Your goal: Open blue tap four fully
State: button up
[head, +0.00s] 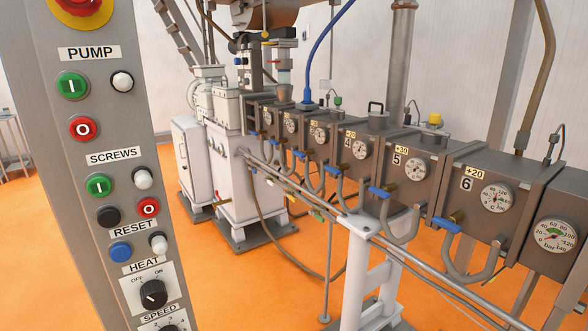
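Blue tap four (333,171) is a small blue handle low on the front of the barrel section marked 4 (361,149). It sits at the middle of the picture, above a bent grey pipe. Its handle looks roughly sideways, like the neighbouring blue handles, but it is too small to tell how far open it is. Blue tap five (380,192) and blue tap six (447,225) are larger and nearer, to its right. My gripper is not in view.
A grey control panel (108,200) with buttons and knobs stands close on the left. A long grey pipe (300,190) runs below the taps. A white support stand (366,270) is under the barrel. Orange floor (210,295) is open between panel and machine.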

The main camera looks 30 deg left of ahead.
aim_at(336, 170)
jog(key=u, duration=0.6)
jog(key=i, duration=0.85)
jog(key=z, duration=0.1)
jog(key=k, duration=1.2)
jog(key=u, duration=0.5)
jog(key=i, duration=1)
